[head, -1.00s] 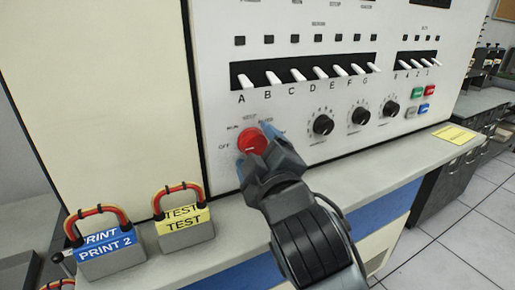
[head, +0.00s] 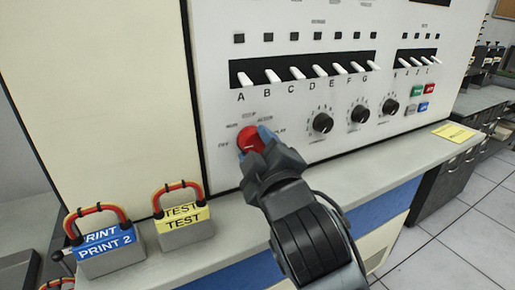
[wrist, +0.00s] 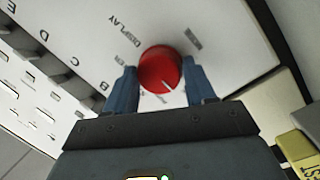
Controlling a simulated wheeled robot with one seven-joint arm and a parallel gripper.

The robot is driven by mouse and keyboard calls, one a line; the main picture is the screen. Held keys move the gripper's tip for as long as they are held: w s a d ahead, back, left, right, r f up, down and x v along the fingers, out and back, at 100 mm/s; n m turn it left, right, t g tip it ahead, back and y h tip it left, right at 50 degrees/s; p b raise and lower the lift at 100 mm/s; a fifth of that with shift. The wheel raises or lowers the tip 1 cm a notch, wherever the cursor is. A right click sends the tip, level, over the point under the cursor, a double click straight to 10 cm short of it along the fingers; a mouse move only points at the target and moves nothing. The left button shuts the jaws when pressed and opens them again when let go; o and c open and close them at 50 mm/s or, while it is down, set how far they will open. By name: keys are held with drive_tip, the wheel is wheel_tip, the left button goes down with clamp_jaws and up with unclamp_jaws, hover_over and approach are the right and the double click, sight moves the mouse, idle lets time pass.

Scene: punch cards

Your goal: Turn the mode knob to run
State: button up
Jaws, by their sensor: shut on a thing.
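The red mode knob (head: 249,138) is on the lower left of the white control panel, with small position labels around its upper side. Its white pointer line shows in the head view, but its exact setting is hard to read. My gripper (head: 254,143) reaches it from the lower right and is shut on it. In the wrist view the knob (wrist: 158,64) sits between my two blue fingers (wrist: 161,72), one on each side. Its white line points to the lower right there. A DISPLAY label reads beside the left finger; the RUN label is not legible there.
Black dials (head: 323,123) and a row of white switches (head: 300,74) are to the right and above. Two padlock-like blocks, a blue-labelled one (head: 108,262) and a yellow-labelled one (head: 186,236), stand on the ledge (head: 225,250) at left. The floor at right is clear.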

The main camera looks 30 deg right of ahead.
drive_tip(key=shift+m, duration=0.4)
drive_tip(key=m+g+p, duration=0.1)
drive_tip(key=m, duration=0.3)
drive_tip(key=shift+r+p, duration=0.2)
drive_tip(key=shift+p, duration=0.2)
drive_tip(key=shift+m+y+p, duration=0.4)
drive_tip(key=shift+m+p, duration=0.1)
drive_tip(key=shift+m, duration=1)
drive_tip(key=o, duration=1)
drive_tip(key=shift+o, duration=0.2)
